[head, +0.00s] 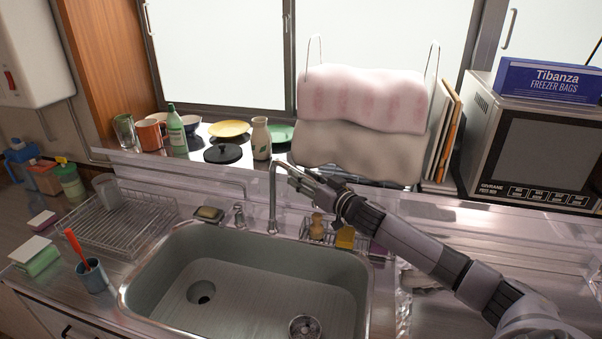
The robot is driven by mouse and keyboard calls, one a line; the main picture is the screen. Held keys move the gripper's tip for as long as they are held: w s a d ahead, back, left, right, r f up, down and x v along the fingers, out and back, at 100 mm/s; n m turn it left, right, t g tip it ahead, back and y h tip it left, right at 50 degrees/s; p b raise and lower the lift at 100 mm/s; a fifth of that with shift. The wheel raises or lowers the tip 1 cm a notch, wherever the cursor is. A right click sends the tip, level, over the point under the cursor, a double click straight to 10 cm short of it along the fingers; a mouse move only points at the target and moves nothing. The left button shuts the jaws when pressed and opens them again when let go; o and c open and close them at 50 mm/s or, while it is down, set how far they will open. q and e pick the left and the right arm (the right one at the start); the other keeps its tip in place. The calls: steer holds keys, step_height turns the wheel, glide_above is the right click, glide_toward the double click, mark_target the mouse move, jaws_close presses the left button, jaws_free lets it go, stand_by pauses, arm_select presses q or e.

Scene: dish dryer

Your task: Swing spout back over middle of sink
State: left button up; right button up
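The metal spout (272,200) rises behind the sink's back rim, close to the middle of the sink's width. Its top end is close to my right gripper. The steel sink (250,277) is empty apart from a drain hole at left and a round strainer near the front. My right gripper (283,172) reaches in from the right, with its fingers at the top of the spout. I cannot tell whether it touches the spout or how far its fingers are apart. My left gripper is not in view.
A wire dish rack (118,222) with a cup stands left of the sink. A soap dish (208,214) and a small tap handle (239,215) sit on the back rim. A caddy with a sponge (345,238) lies under my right arm. Bottles and plates line the sill.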

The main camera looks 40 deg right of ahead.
steer(key=shift+w+a, duration=0.1)
steer(key=shift+w, duration=0.6)
jaws_close()
stand_by(0.5)
